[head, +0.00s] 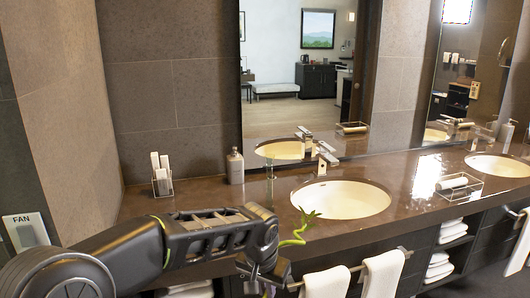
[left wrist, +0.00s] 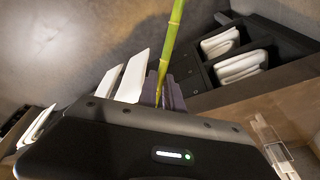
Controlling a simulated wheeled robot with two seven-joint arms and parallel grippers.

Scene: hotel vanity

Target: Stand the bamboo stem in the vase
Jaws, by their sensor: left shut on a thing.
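The bamboo stem (head: 298,232) is green and curled, with small leaves at its top, in front of the counter's front edge in the head view. In the left wrist view the stem (left wrist: 171,42) runs down between my fingers. My left gripper (head: 264,272) is shut on the stem, at the counter's front edge left of the near sink. The gripper also shows in the left wrist view (left wrist: 165,92). A narrow, clear upright thing (head: 270,186), possibly the glass vase, stands on the counter behind the gripper; its outline is faint. My right gripper is not in view.
A soap bottle (head: 235,167) and a clear holder with white rolls (head: 161,178) stand at the counter's back left. The near sink (head: 340,198) and faucet (head: 326,158) are to the right. White towels (head: 383,272) hang below the counter.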

